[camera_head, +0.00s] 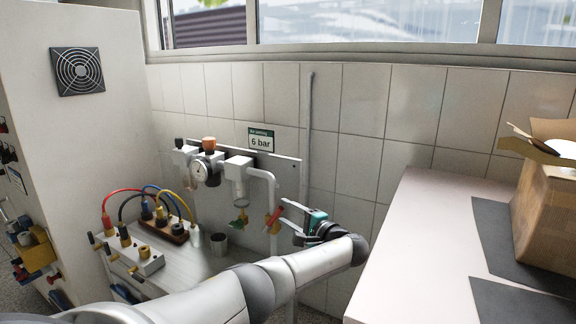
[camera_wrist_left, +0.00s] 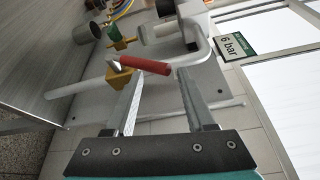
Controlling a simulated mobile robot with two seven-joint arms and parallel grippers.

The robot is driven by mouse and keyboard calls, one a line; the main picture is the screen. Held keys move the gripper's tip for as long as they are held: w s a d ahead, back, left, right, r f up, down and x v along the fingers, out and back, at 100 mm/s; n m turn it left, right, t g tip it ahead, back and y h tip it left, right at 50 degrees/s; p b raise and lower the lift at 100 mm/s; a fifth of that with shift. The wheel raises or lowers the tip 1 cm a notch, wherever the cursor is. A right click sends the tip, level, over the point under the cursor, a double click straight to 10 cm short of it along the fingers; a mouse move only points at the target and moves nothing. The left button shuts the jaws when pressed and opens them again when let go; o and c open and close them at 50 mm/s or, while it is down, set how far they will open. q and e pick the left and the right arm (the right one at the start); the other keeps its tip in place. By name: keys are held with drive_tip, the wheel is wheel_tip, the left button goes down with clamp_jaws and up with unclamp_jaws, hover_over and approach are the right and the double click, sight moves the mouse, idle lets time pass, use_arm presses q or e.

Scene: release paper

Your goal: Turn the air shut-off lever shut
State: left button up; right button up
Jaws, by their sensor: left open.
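The air shut-off lever is a red handle (camera_wrist_left: 145,65) on a brass valve (camera_wrist_left: 117,79) in the white air pipe (camera_wrist_left: 72,89). In the head view the red lever (camera_head: 274,215) is on the pipe below the regulator. My left gripper (camera_wrist_left: 160,75) is open, with its two fingers pointing at the lever. In the wrist view the red handle's end lies just beyond the gap between the fingertips; I cannot tell if either finger touches it. In the head view my left gripper (camera_head: 281,212) is right beside the lever. My right gripper is not in view.
A gauge (camera_head: 199,171), a green-handled tap (camera_head: 240,219) and a "6 bar" sign (camera_head: 261,138) are by the pipe. A metal cup (camera_head: 219,243) and hose fittings (camera_head: 137,254) are on the bench. A pale table (camera_head: 420,240) with a cardboard box (camera_head: 545,215) is at right.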

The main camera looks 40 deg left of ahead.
use_arm(q)
wheel_tip(320, 180, up, 12)
drive_tip(key=p, duration=0.2)
drive_tip(key=shift+r, duration=0.1)
